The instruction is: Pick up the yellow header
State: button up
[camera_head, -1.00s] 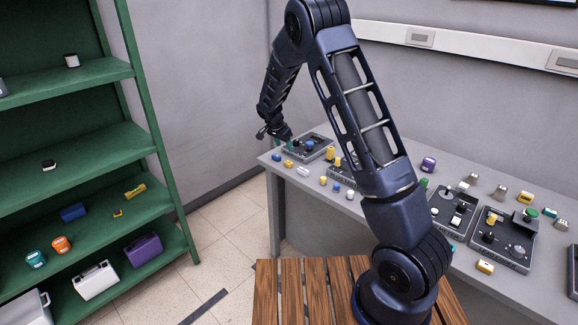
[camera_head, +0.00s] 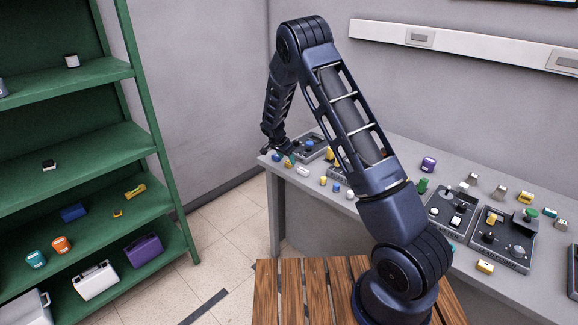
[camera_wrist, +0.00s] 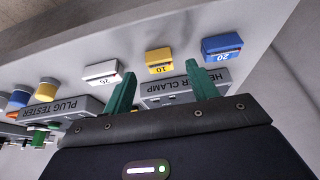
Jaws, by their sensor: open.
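The yellow header (camera_wrist: 159,62), a small block marked 10, lies on the grey table in front of the clamp base (camera_wrist: 172,92). In the head view the yellow header (camera_head: 288,164) is near the table's left front corner, partly hidden by my gripper. My gripper (camera_wrist: 160,71) is open and empty. In the wrist view its two green fingertips lie to either side of and below the header; I cannot tell whether they touch it. A white header (camera_wrist: 102,73) marked 25 is to its left and a blue header (camera_wrist: 222,46) marked 20 to its right.
A plug tester base (camera_wrist: 55,110) with yellow and blue pieces stands at left in the wrist view. Several more bases and blocks fill the grey table (camera_head: 372,227) to the right. A green shelf (camera_head: 100,210) stands at left, with open floor between.

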aim_at(289, 162)
jog(key=x, duration=0.3)
jog(key=shift+w+d, duration=0.1)
jog(key=shift+w, duration=0.05)
jog(key=c, duration=1.1)
jog(key=shift+o, duration=0.2)
